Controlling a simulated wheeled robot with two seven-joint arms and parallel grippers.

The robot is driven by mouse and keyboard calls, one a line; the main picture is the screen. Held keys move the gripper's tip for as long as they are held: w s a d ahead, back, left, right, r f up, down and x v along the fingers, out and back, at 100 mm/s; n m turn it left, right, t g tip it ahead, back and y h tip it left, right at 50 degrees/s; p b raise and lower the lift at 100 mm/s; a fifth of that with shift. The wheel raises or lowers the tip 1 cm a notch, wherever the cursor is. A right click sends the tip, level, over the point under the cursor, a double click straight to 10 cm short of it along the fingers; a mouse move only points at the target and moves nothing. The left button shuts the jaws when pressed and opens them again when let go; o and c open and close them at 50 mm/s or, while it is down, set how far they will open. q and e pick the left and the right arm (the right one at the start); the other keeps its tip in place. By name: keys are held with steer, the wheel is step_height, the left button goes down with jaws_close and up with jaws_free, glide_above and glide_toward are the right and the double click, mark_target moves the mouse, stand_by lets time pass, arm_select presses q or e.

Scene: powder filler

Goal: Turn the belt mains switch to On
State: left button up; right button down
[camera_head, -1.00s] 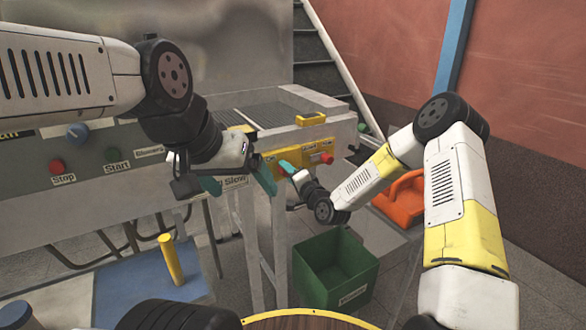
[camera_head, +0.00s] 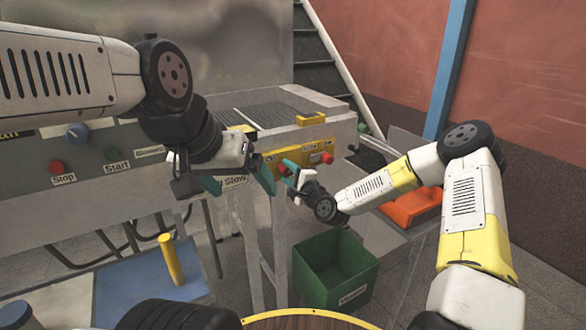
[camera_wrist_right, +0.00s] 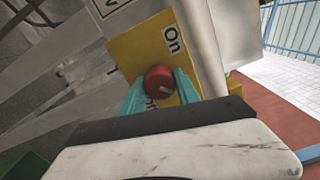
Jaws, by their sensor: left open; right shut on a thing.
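A red round knob (camera_wrist_right: 159,79) with a small pale mark sits on a yellow panel (camera_wrist_right: 133,50) in the right wrist view. An "On" label (camera_wrist_right: 172,40) is beyond the knob; a second label is mostly hidden behind it. My right gripper (camera_wrist_right: 160,88) is shut on the knob, one teal finger on each side. In the head view my right gripper (camera_head: 289,170) is at the yellow panel (camera_head: 298,155) and hides the gripped knob. My left gripper (camera_head: 238,180) is open and empty, left of the panel, in front of the machine's side.
Another red button (camera_head: 327,158) is on the panel's right end. Stop (camera_head: 57,167) and Start (camera_head: 112,154) buttons are on the grey console at left. A green bin (camera_head: 335,270) stands below, and an orange object (camera_head: 411,207) lies at right.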

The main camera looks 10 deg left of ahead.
stand_by(0.3)
steer(key=c, duration=0.9)
jaws_free()
steer(key=shift+s+d, duration=0.1)
steer(key=v, duration=0.7)
steer(key=shift+s+d, duration=0.2)
